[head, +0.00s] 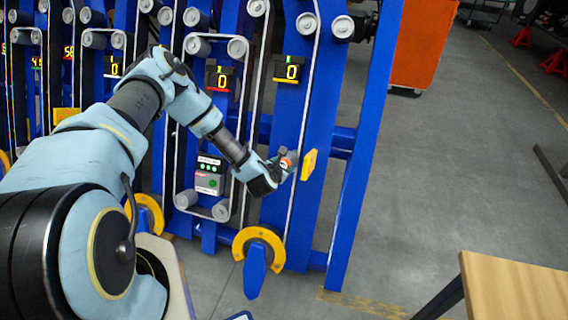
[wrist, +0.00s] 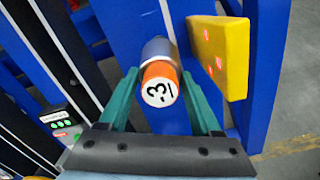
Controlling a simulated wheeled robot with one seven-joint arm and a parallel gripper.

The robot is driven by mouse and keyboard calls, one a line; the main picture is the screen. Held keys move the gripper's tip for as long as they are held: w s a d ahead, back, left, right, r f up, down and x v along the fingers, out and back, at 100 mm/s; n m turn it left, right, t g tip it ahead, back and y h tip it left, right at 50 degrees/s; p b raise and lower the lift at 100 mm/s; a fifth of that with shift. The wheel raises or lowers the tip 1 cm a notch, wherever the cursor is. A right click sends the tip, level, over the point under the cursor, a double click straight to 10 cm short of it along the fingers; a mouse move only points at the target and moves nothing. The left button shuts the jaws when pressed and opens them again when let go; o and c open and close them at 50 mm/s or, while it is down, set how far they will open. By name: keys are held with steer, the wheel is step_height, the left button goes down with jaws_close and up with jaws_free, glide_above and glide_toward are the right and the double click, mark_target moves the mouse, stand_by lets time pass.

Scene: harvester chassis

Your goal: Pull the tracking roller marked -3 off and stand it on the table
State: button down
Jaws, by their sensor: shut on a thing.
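The tracking roller (wrist: 160,82) shows in the wrist view as a grey cylinder with an orange band and a white end face marked -3.
A yellow block (head: 309,165) sits on the upright just right of the roller; it also shows close by in the wrist view (wrist: 222,55). A control box (head: 208,176) with a green button is to the left. Open grey floor lies between the blue frame and the table.

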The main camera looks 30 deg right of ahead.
steer(key=shift+p+v, duration=0.55)
steer(key=shift+v, duration=0.6)
steer(key=shift+r, duration=0.1)
steer(key=w+a+r+n+t+y, duration=0.1)
steer(key=a+r, duration=0.4)
steer(key=a, duration=0.9)
steer(key=w+a+r+n+t+y, duration=0.1)
steer(key=w+a+r+n+y, duration=0.2)
steer(key=a, duration=1.1)
steer(key=w+a+r+n+t+y, duration=0.1)
steer(key=w+a+r+n+y, duration=0.2)
steer(key=a+r, duration=0.4)
steer(key=a+n+y, duration=0.1)
steer(key=a, duration=0.6)
steer(key=shift+n, duration=0.4)
steer(key=shift+d, duration=0.1)
